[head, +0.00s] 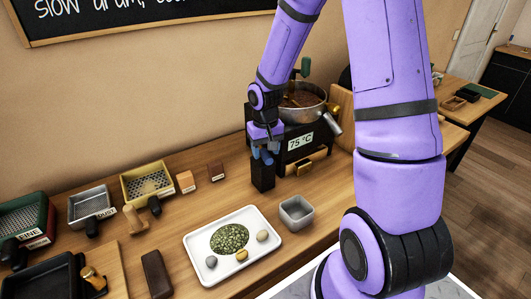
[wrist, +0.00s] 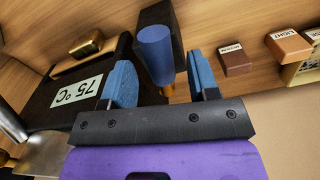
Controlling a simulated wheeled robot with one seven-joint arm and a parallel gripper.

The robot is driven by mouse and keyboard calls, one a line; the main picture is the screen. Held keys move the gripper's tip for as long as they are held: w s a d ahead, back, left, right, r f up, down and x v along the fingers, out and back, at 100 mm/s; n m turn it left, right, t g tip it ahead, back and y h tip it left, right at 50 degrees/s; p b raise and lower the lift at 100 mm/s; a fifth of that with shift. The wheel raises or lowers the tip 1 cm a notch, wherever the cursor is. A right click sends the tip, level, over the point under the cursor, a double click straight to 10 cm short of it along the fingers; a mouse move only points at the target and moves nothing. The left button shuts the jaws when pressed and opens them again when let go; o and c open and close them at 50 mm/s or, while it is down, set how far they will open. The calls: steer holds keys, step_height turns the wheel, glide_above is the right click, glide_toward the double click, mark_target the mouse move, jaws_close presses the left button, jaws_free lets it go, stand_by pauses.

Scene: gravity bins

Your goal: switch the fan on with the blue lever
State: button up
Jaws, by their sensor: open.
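The blue lever (wrist: 155,55) shows in the wrist view as a blue cylindrical knob with a bit of brass at one end. It appears in the gap between the two blue fingers of my gripper (wrist: 161,70). The jaws are open, with a visible gap on each side of the knob. In the head view my gripper (head: 263,155) points down over a black block (head: 262,176) beside the roaster with the 75 °C display (head: 300,142). The lever cannot be told apart from the blue fingers there. No fan is clearly identifiable.
A pan of brown contents (head: 300,103) sits on the roaster. A white tray (head: 205,277) with green beans and a grey cup (head: 297,212) stand in front. Small blocks (head: 186,182) and bins (head: 149,184) lie left. My arm hides part of the right side.

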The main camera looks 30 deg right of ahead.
steer(key=shift+f, duration=0.65)
steer(key=shift+c, duration=0.5)
jaws_close()
steer(key=shift+a, duration=0.1)
steer(key=shift+w+a+m, duration=0.15)
steer(key=shift+a+m, duration=0.35)
steer(key=shift+m, duration=0.7)
steer(key=shift+w+a+m, duration=0.45)
steer(key=shift+m, duration=1)
steer(key=shift+w+a+m, duration=0.4)
steer(key=shift+w+m, duration=0.1)
steer(key=shift+m, duration=0.9)
steer(key=shift+w+a+m, duration=0.45)
steer(key=shift+m, duration=1)
